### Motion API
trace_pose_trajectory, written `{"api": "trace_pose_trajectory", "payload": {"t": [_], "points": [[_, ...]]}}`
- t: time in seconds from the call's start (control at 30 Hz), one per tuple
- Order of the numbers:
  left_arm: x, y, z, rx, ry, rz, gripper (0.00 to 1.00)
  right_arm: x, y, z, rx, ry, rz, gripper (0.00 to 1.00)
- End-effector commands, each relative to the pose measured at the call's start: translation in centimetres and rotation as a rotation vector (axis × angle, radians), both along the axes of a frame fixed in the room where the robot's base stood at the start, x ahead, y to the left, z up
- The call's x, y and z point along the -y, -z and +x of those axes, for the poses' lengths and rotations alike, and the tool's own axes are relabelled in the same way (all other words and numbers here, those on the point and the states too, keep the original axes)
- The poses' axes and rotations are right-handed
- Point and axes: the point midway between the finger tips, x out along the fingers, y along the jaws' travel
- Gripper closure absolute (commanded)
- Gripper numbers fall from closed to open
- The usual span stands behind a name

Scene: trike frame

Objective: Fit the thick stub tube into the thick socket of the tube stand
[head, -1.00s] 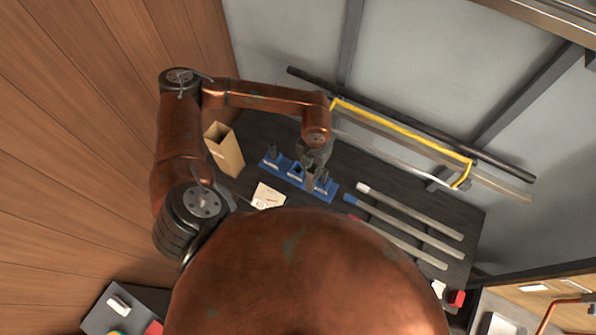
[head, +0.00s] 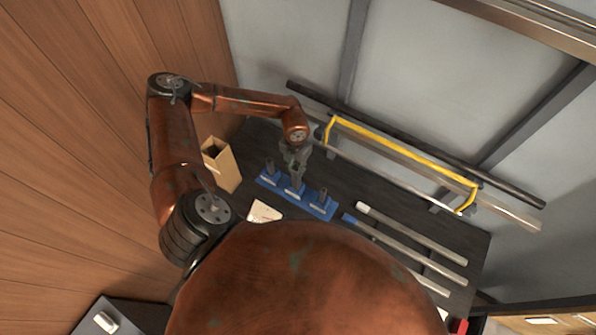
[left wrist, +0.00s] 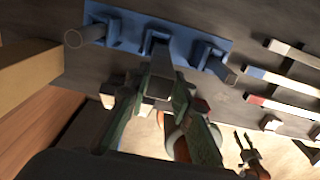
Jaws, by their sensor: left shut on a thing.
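The blue tube stand (head: 309,206) lies on the dark bench, with three sockets in a row. Grey tubes stand upright in its two end sockets, the left one (head: 270,166) and the right one (head: 322,194). My left gripper (head: 294,172) is above the middle socket, shut on a grey stub tube (left wrist: 158,65). In the left wrist view the stand (left wrist: 180,42) is at the top, and the held tube points at the middle socket. The fingers hide part of the tube, and I cannot tell how far it is in. My right gripper (left wrist: 245,143) seems to show small at the lower right.
A tan open box (head: 222,165) stands left of the stand, and a pale card (head: 264,212) lies in front. Several long tubes (head: 420,230) lie to the right. A yellow-framed rack (head: 400,150) runs along the back wall.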

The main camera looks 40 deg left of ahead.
Motion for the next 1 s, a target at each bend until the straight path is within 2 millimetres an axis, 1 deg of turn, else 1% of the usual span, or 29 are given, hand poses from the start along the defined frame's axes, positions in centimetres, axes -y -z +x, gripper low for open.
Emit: {"api": "trace_pose_trajectory", "payload": {"t": [0.03, 0.07, 0.2, 0.3, 0.47, 0.5, 0.73, 1.0], "points": [[-0.7, 1.0, 0.0, -0.002, -0.004, 0.003, 1.0, 0.0, 0.7, -0.2, -0.002, 0.0, 0.0, 0.56], [-1.0, 1.4, 0.0, -0.002, -0.006, 0.004, 1.0, 0.0, 1.0, -0.2, -0.003, 0.001, 0.0, 0.56], [-1.1, 3.9, -0.2, -0.003, -0.009, 0.001, 1.0, 0.0, 2.4, 0.3, 0.003, -0.001, 0.0, 0.56], [-1.3, 4.4, -0.3, -0.002, -0.014, 0.001, 1.0, 0.0, 2.6, 0.3, 0.003, -0.001, 0.0, 0.56], [-1.4, 4.1, -0.3, -0.001, -0.015, 0.001, 1.0, 0.0, 2.4, 0.4, 0.004, -0.001, 0.0, 0.56], [-1.4, 4.1, -0.3, -0.001, -0.015, 0.001, 0.77, 0.0, 2.4, 0.4, 0.004, -0.001, 0.0, 0.56], [-1.3, 4.1, -0.3, -0.001, -0.012, 0.001, 0.61, 0.0, 2.4, 0.4, 0.004, -0.001, 0.0, 0.56], [-1.2, 4.1, -0.2, -0.001, -0.011, 0.001, 0.61, 0.0, 2.4, 0.5, 0.005, -0.001, 0.001, 0.56]]}}
